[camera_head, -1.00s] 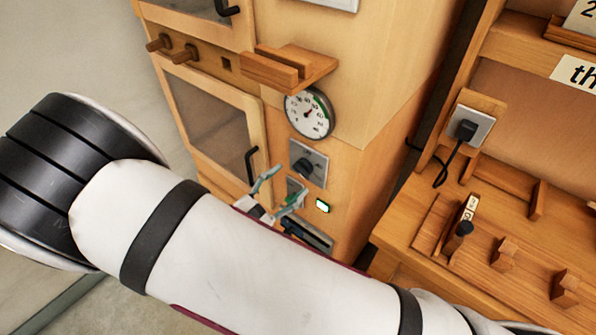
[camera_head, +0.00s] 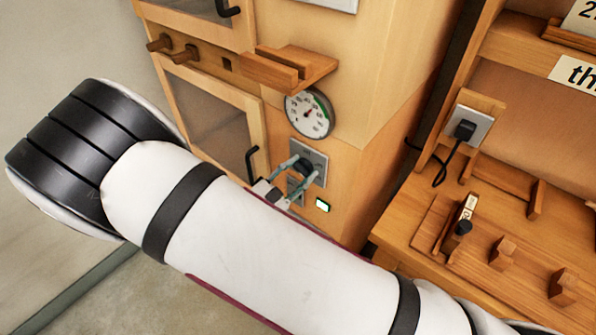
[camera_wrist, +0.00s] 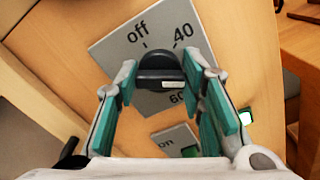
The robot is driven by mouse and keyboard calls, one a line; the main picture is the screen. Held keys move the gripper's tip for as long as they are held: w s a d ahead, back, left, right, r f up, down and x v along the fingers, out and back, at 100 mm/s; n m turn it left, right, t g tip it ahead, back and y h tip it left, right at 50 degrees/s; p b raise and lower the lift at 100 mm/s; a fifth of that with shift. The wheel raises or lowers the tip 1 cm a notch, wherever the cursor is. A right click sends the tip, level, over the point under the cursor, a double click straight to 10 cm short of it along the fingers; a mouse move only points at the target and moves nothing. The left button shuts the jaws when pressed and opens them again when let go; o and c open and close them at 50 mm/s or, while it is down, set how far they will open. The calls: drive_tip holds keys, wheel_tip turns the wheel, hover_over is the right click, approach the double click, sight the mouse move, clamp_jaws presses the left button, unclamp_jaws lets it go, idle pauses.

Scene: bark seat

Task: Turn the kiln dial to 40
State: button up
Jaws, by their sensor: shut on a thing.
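The kiln dial is a black knob (camera_wrist: 158,68) on a grey plate (camera_wrist: 118,48) on the wooden kiln front. In the wrist view, "off" and "40" are printed above the knob, and "60" shows partly below it. A pale mark shows on the knob's near face; which number the knob points to I cannot tell. My gripper (camera_wrist: 161,72) has its green-padded fingers on both sides of the knob, shut on it. In the head view, my gripper (camera_head: 302,170) is at the dial plate (camera_head: 317,156), partly covering the knob.
A round gauge (camera_head: 309,113) and a wooden ledge (camera_head: 290,67) are above the dial. A lit green indicator (camera_head: 322,205) is below right. A second plate marked "on" (camera_wrist: 176,141) lies below the dial. A door handle (camera_head: 251,164) is at left.

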drive_tip(key=shift+n, duration=0.4)
drive_tip(key=n, duration=0.5)
drive_tip(key=shift+a, duration=0.1)
drive_tip(key=n, duration=0.6)
drive_tip(key=shift+w, duration=0.1)
drive_tip(key=shift+a, duration=0.1)
idle(0.4)
drive_tip(key=o, duration=1.2)
drive_tip(key=shift+c, duration=0.2)
drive_tip(key=v, duration=1.2)
